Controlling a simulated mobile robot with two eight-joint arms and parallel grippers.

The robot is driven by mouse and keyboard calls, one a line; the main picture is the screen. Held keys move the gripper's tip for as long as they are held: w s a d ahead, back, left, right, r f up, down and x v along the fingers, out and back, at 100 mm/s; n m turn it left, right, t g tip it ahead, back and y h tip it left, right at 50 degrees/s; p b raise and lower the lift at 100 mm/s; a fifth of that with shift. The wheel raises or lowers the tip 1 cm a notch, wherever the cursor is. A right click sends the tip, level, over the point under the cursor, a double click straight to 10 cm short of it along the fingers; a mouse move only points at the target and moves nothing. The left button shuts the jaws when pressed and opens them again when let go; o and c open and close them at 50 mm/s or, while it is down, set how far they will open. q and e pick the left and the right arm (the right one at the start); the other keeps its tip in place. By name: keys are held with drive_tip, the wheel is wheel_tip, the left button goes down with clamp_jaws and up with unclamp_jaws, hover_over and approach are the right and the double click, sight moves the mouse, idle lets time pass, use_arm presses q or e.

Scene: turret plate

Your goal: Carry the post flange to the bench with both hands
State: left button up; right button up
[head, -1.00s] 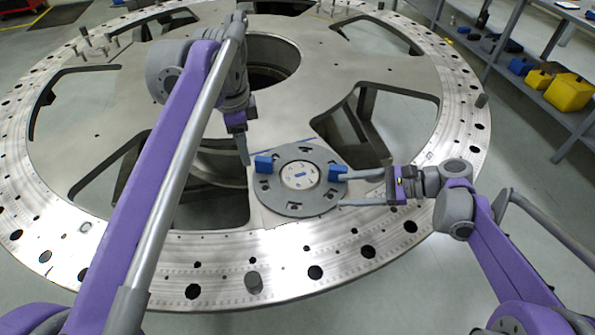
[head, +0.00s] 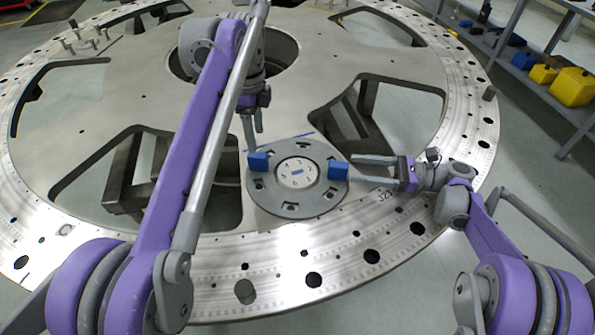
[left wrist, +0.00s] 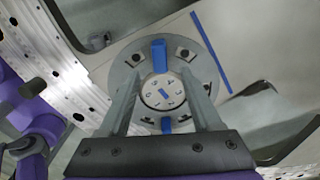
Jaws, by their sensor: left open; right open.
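The post flange (head: 288,209) is a grey round disc with slots and a pale marked centre, lying flat on the turret plate (head: 330,255). It has a left blue block (head: 258,162) and a right blue block (head: 338,171) at opposite edges. My left gripper (head: 254,142) is open, pointing down just behind the left block. In the left wrist view its spread fingers (left wrist: 164,95) frame the flange (left wrist: 125,75), with both blue blocks visible. My right gripper (head: 354,170) is open, pointing left, its tips close beside the right block; contact cannot be told.
The turret plate has large cut-outs and rim holes, with short pegs standing at its upper left (head: 75,40). A shelf rack (head: 515,55) with a yellow box (head: 573,86) stands at the upper right. Grey floor lies between them.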

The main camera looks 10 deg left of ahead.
sight(258, 155)
use_arm(q)
wheel_tip(258, 155, down, 9)
drive_tip(key=shift+r, duration=0.1)
use_arm(e)
drive_tip(key=a, duration=0.9)
drive_tip(key=shift+d, duration=0.1)
use_arm(q)
clamp_jaws()
use_arm(e)
clamp_jaws()
use_arm(q)
drive_tip(key=shift+r, duration=0.1)
idle(0.3)
